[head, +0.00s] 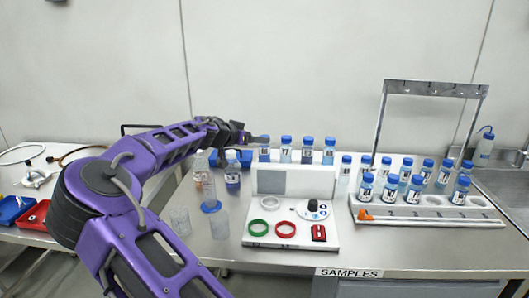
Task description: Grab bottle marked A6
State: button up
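Several small bottles with blue caps and white labels stand on the bench. The label marks are too small to read, so I cannot tell which one is A6. A row of them stands at the back, with a leftmost bottle (264,150), a second bottle (285,150) and a third bottle (307,151). More stand in the white rack at right, such as a front bottle (366,188). My gripper (257,139) reaches in from the left at cap height, beside or in front of the leftmost back bottle. Its fingers are too small to show whether they are open.
A white panel (291,231) with green and red rings and a dial stands in the front middle. Clear beakers (219,224) stand left of it. A grey frame (435,88) rises behind the white rack (432,212). A sink (505,180) lies far right.

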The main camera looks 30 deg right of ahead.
aim_at(265, 151)
jog(key=shift+s+f+x, duration=0.15)
jog(key=shift+x, duration=1.2)
jog(key=shift+s+f+x, duration=0.1)
jog(key=shift+f+x, duration=0.05)
jog(key=shift+x, duration=1.25)
grip_shut()
